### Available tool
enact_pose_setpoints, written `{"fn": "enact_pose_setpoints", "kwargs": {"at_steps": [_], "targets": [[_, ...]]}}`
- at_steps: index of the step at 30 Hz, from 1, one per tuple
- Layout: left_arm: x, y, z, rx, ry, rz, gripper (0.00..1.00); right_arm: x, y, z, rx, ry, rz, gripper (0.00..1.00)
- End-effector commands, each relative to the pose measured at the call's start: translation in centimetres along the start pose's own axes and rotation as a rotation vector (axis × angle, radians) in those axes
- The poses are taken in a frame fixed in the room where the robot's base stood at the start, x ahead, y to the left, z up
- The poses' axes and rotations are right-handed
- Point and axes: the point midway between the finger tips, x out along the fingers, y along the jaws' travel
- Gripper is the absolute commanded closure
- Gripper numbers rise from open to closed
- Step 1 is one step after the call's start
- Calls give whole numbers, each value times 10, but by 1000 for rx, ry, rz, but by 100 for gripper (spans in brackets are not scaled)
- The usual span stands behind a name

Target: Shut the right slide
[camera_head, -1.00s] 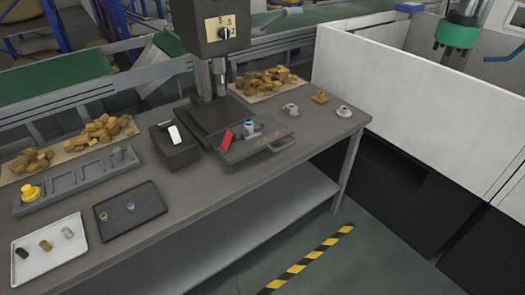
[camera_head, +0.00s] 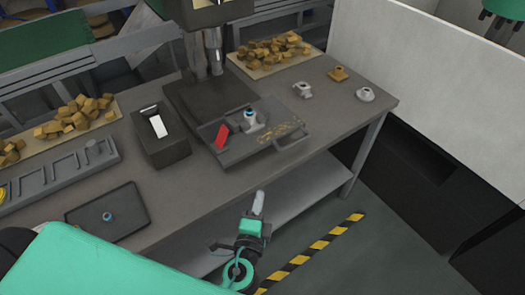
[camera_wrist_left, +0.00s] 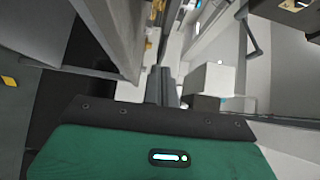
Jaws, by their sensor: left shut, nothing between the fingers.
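A dark slide plate (camera_head: 222,158) with a bar handle (camera_head: 300,140) on its right end sticks out at the front of the press base (camera_head: 185,100). My left gripper (camera_head: 258,203) is shut and empty. In the head view it shows below the bench's front edge, lower in the picture than the slide and apart from it. Its shut fingers also show in the left wrist view (camera_wrist_left: 162,85). My right gripper is not in view.
A dark box with a white rocker (camera_head: 158,125) stands left of the slide. Wooden blocks (camera_head: 270,50) lie behind, and small fittings (camera_head: 365,94) stand to the right. A dark tray (camera_head: 125,200) lies at front left. A lower shelf (camera_head: 300,195) sits under the bench.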

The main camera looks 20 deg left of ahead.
Motion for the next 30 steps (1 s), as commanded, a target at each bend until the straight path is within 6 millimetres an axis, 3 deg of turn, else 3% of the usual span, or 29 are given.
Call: {"fn": "enact_pose_setpoints", "kwargs": {"at_steps": [3,8,22,30], "targets": [[2,-12,2,14,-8,-23,100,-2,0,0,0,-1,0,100],[18,-16,1,14,-8,-25,100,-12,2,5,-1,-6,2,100],[100,-16,2,14,-7,-22,100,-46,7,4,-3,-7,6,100],[124,-15,27,15,-7,-21,100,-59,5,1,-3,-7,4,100]]}}
